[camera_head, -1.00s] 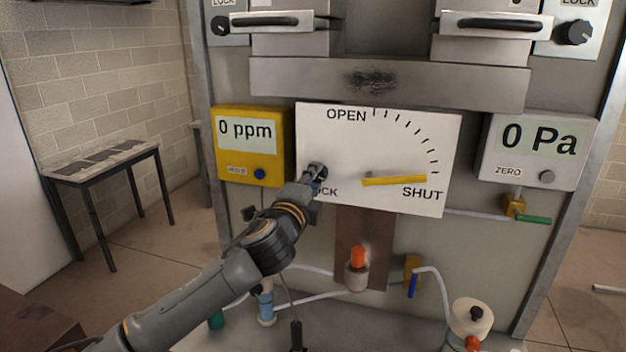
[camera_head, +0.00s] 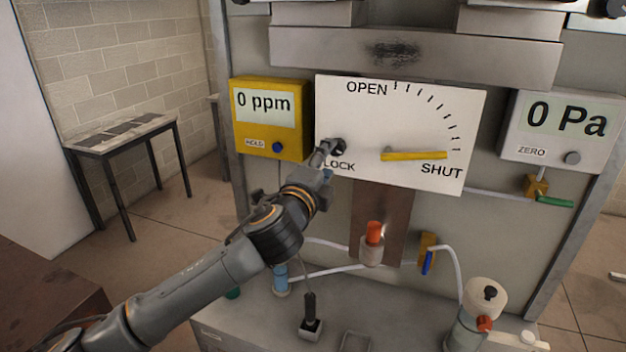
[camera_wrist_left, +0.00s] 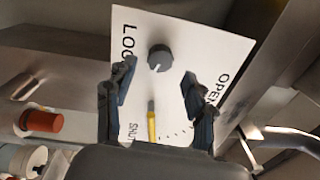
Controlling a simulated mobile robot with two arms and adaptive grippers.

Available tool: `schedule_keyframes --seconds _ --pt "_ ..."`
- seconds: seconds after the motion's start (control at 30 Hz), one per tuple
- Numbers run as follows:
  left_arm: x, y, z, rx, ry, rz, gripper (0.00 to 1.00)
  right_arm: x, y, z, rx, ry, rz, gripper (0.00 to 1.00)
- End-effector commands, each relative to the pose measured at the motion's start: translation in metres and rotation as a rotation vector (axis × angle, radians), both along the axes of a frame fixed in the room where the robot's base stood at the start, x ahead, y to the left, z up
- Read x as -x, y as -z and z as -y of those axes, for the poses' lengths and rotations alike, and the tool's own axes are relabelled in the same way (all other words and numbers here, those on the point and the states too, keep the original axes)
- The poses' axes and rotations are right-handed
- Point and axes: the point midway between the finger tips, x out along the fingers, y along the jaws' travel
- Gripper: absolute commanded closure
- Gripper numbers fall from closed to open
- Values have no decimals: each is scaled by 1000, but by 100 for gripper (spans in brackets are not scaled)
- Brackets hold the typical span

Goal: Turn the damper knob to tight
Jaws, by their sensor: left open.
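The white damper panel (camera_head: 350,100) carries the words OPEN, SHUT and LOCK and an arc of tick marks. Its yellow lever (camera_head: 415,156) lies nearly level, pointing at SHUT. The dark round knob (camera_head: 339,146) sits above LOCK, partly covered by my gripper. In the left wrist view the knob (camera_wrist_left: 159,57) shows whole, with a light pointer mark. My left gripper (camera_head: 324,157) is at the knob's lower left. In the wrist view its fingers (camera_wrist_left: 160,72) are open, one on each side of the line to the knob, with nothing between them. My right gripper is not in view.
A yellow 0 ppm meter (camera_head: 268,143) is left of the panel, and a grey 0 Pa meter (camera_head: 552,150) is right. Below are an orange-capped fitting (camera_head: 373,234), hoses and a white bottle (camera_head: 481,300). A small table (camera_head: 125,135) stands at the left wall.

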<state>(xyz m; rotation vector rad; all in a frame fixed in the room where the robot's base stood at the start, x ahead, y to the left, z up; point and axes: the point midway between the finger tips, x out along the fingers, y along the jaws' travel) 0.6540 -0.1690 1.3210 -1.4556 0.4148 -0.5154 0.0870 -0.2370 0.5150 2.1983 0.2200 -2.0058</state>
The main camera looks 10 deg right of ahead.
Motion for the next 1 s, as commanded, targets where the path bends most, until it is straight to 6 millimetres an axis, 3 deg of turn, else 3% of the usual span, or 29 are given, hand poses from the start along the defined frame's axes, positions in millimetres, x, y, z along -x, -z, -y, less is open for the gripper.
schedule_keyframes --seconds 0.2,0.43,0.9,1.0 --pt "34 3 -24 -1 1 -1 46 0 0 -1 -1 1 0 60" --pt "60 4 -41 -1 1 -1 46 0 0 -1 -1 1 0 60" --pt "68 4 -47 -2 -1 -1 46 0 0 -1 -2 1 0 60" --pt "62 14 -50 10 -11 -25 46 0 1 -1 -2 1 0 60"
